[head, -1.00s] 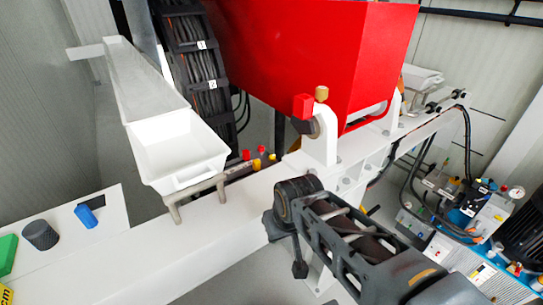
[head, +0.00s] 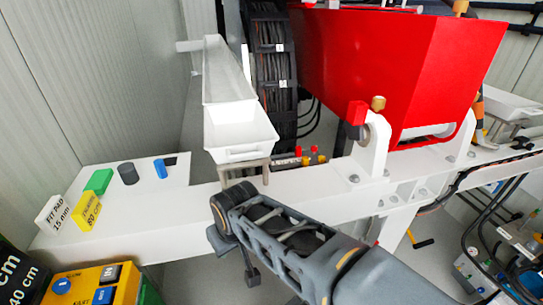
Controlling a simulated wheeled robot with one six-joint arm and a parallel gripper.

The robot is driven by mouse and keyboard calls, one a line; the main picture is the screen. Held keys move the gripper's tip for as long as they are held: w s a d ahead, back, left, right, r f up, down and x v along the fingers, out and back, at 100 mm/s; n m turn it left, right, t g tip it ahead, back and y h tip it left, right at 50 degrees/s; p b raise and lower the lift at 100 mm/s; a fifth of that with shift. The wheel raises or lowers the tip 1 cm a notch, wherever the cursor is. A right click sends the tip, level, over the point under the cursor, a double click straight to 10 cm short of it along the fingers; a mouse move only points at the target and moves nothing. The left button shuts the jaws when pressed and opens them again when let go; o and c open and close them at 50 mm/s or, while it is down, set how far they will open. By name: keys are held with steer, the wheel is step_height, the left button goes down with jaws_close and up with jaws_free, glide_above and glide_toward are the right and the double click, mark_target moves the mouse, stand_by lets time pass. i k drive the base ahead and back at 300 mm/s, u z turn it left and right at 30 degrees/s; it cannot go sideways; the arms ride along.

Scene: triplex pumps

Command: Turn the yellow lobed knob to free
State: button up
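Small red and yellow knobs sit in a row behind the white beam, just right of the white tray. A small yellow knob (head: 305,161) is among them; its lobes are too small to make out. A brass-yellow knob (head: 378,103) stands on a white bracket beside a red block. I cannot tell which of them is the lobed knob, or its setting. My arm reaches in from the lower right, in front of the beam. My gripper (head: 251,274) appears as a small dark end hanging below the arm's far joint, apart from both knobs. Its fingers cannot be made out.
The white beam (head: 310,207) crosses the view. Several coloured blocks lie on the left ledge. A yellow box (head: 85,288) with blue parts is at lower left.

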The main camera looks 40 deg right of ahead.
mark_target(321, 158)
steer(key=u, duration=1.05)
steer(key=k, duration=0.85)
steer(key=z, duration=0.95)
